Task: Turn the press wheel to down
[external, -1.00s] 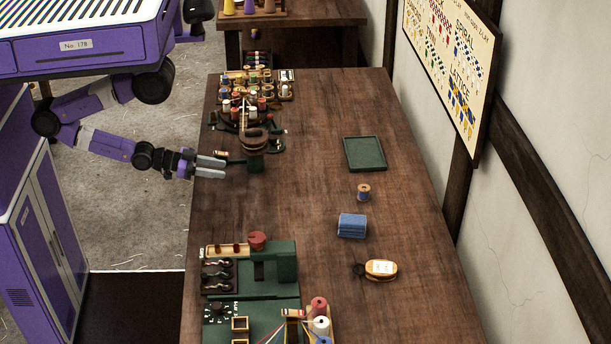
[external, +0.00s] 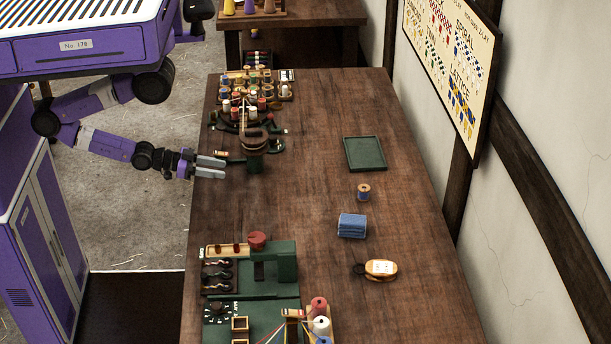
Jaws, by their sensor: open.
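My gripper (external: 225,168) is open and empty at the table's left edge, its two grey fingers pointing right. Just beyond the fingertips stands a small dark green device (external: 254,161) with a brown coil on top. Nearer the camera is a green machine (external: 287,262) with a round red knob (external: 257,239) on its top; I cannot tell for sure whether this is the press wheel or which way it is set. My gripper is well apart from this machine.
Spools on a rack (external: 250,98) crowd the table's far left. A green tray (external: 365,154), a single spool (external: 364,191), a blue block (external: 352,225) and a yellow-orange item (external: 380,269) lie on the right. The table (external: 310,190) between is clear.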

